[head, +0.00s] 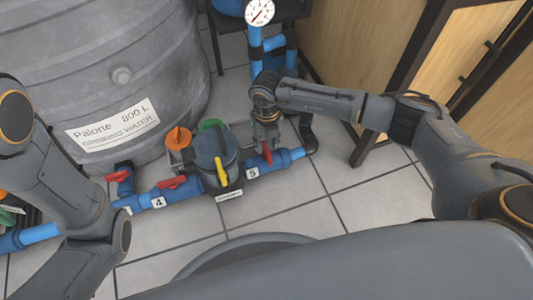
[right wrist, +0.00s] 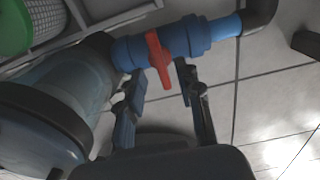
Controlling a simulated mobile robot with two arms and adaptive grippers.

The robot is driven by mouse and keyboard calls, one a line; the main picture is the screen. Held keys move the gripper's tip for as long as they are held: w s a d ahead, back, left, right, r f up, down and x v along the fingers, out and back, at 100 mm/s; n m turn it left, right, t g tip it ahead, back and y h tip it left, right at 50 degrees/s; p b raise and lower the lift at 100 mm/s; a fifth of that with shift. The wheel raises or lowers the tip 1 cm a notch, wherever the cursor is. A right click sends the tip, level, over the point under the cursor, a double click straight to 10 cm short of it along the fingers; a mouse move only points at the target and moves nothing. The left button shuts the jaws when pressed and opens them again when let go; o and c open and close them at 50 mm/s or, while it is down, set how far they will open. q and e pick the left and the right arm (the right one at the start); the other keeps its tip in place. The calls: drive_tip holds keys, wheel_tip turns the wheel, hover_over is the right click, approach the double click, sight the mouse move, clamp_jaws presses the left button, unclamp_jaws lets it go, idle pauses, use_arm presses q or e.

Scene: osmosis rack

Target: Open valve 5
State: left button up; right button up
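Valve 5 is a blue pipe valve with a red handle (head: 267,153), beside a white label reading 5 (head: 252,172). The red handle (right wrist: 158,60) also shows in the right wrist view, lying across the blue pipe. My right gripper (head: 266,142) is above the valve, pointing down at it. In the right wrist view my right gripper (right wrist: 162,76) is open, with its two fingers apart on either side of the handle's near end. Neither finger clearly touches the handle. My left arm shows at the left, but its gripper is out of view.
A valve with a red handle (head: 172,183) sits by label 4 (head: 158,202). A filter housing (head: 216,150) with a yellow handle (head: 221,170) stands left of valve 5. A grey water tank (head: 120,45) is behind, and a wooden cabinet (head: 365,45) right. Tiled floor (head: 350,200) lies in front.

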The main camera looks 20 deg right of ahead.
sight(266, 150)
drive_tip(key=shift+f+b, duration=0.65)
drive_tip(key=shift+f, duration=0.95)
clamp_jaws()
